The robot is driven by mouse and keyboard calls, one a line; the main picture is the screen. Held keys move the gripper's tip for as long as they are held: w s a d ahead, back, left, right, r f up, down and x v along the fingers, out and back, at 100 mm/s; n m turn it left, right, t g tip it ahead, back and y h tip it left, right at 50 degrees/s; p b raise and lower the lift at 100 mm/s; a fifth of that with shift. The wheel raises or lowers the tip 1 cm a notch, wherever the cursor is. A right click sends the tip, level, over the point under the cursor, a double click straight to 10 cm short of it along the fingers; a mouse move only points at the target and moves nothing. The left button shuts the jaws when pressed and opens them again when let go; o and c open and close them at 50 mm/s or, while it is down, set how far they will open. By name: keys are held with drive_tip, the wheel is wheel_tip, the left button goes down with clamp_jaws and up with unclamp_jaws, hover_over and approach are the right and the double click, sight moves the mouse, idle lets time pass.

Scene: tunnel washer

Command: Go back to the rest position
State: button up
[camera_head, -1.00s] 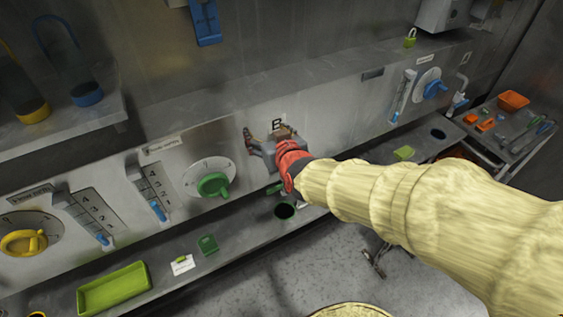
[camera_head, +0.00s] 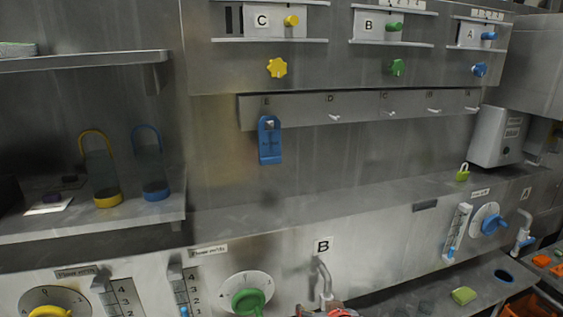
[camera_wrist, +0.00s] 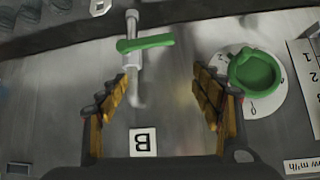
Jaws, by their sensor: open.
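My gripper (camera_wrist: 163,88) is open and empty in the wrist view, its two fingers spread wide. Between and beyond them is a metal tap with a green lever (camera_wrist: 146,43); the left finger overlaps the view near its pipe, and I cannot tell whether they touch. In the head view only a red bit of my gripper's end shows at the bottom edge, below the tap pipe (camera_head: 323,278) under the B label (camera_head: 323,246). The rest of my arm is out of that view.
A green dial (camera_head: 248,300) is left of the tap; it also shows in the wrist view (camera_wrist: 254,72). A blue tag (camera_head: 269,140) hangs on the hook rail (camera_head: 355,107).

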drive_tip(key=s+d+f+g+b, duration=0.1)
drive_tip(key=s+d+b, duration=0.1)
drive_tip(key=s+b, duration=0.3)
drive_tip(key=s+d+f+g+h+b, duration=0.1)
drive_tip(key=s+d+b, duration=0.2)
drive_tip(key=s, duration=0.7)
drive_tip(key=s+d+f+m+g+b, duration=0.1)
drive_tip(key=s+d+b, duration=0.2)
drive_tip(key=s+b, duration=0.4)
drive_tip(key=shift+s+f+g+h, duration=0.3)
drive_tip(key=shift+s+g, duration=0.1)
drive_tip(key=shift+s, duration=0.2)
